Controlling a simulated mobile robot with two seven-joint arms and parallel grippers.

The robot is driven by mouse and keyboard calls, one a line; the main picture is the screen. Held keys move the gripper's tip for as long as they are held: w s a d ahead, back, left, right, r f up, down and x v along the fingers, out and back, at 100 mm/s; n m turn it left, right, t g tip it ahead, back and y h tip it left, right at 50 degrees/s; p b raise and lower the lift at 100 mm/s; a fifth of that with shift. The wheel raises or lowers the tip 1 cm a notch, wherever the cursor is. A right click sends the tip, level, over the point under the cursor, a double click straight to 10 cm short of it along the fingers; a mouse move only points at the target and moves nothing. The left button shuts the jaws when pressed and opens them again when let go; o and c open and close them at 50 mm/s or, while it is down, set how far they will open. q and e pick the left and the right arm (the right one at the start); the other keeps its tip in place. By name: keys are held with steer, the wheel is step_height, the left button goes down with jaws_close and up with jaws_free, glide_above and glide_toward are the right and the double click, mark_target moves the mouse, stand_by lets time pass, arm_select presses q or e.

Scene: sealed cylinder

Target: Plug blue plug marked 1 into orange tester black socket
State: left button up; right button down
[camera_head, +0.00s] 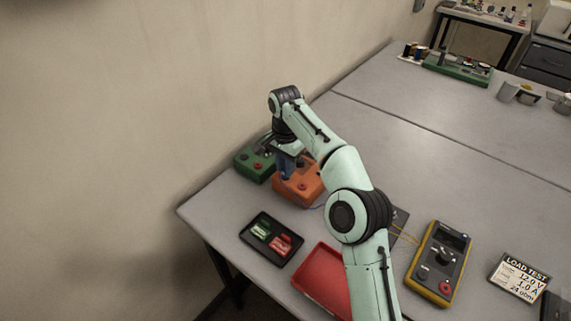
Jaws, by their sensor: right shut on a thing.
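The orange tester (303,189) sits on the grey table near its left edge, with a red part showing on its top. My right gripper (286,168) points down over the left side of the orange tester. It is shut on the blue plug (287,164), which shows as a small blue piece between the fingers. The mark on the plug is too small to read. The black socket is hidden behind the gripper and plug, so I cannot tell whether the plug is in it or above it. My left gripper is not in view.
A black tray (250,241) with green and red pieces, a red tray (316,278), a yellow multimeter (439,264) and a load test card (519,278) lie nearer. The table's middle right is clear.

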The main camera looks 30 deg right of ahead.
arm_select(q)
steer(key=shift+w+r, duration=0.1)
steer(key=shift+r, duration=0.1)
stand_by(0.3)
arm_select(e)
steer(key=c, duration=0.9)
jaws_free()
steer(key=shift+f, duration=0.1)
steer(key=shift+o, duration=0.2)
